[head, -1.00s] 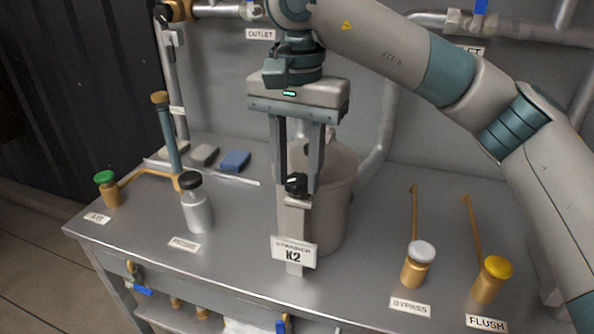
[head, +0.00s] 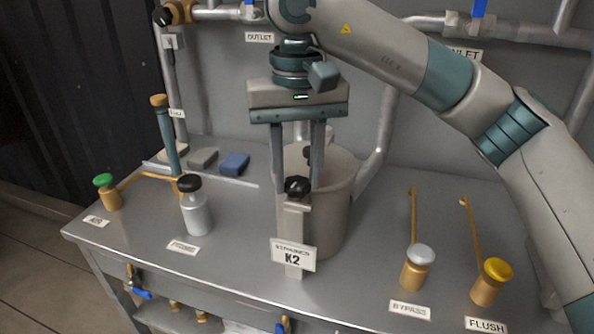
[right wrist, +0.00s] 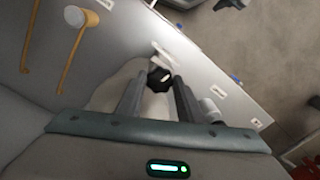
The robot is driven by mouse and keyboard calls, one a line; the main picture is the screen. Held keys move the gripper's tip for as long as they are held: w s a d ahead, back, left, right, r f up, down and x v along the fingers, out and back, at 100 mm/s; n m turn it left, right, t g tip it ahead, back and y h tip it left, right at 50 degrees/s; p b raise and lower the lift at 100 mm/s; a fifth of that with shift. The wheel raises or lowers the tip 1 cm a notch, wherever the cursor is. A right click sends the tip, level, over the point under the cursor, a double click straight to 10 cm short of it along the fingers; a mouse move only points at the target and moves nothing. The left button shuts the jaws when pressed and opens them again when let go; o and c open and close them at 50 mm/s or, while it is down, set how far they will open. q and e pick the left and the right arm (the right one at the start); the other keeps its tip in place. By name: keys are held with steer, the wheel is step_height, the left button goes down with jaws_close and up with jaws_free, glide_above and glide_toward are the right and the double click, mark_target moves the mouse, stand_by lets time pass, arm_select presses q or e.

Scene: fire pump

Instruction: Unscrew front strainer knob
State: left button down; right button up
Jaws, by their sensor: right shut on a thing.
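The front strainer knob (head: 297,187) is black and lobed. It sits on top of an upright bracket (head: 295,230) at the front of the grey strainer pot (head: 335,215). My right gripper (head: 297,189) points down from above, its two fingers on either side of the knob and shut on it. In the right wrist view the knob (right wrist: 160,79) shows between the tips of the two fingers. A white label reading K2 (head: 293,255) hangs on the bracket's front. A second dark knob, partly hidden, shows between the fingers behind the front one. My left gripper is not in view.
Bypass valve (head: 419,268) and flush valve (head: 491,282) stand at the right. A black-capped bottle (head: 196,210) and a green-capped valve (head: 107,192) stand at the left. A blue block (head: 235,163) lies behind. Pipes run along the back wall.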

steer(key=shift+w+r, duration=0.1)
steer(key=shift+r, duration=0.05)
steer(key=o, duration=1.1)
steer(key=shift+c, duration=0.2)
step_height(320, 180, up, 8)
steer(key=shift+f+p, duration=0.1)
steer(key=shift+p, duration=0.25)
step_height(320, 180, up, 9)
steer(key=p, duration=0.1)
glide_above(297, 181)
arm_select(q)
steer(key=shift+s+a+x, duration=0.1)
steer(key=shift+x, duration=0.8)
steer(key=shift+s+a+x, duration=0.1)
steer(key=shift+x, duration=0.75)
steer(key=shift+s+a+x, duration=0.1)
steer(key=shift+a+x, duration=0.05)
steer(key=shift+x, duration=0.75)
arm_select(e)
steer(key=shift+r, duration=0.25)
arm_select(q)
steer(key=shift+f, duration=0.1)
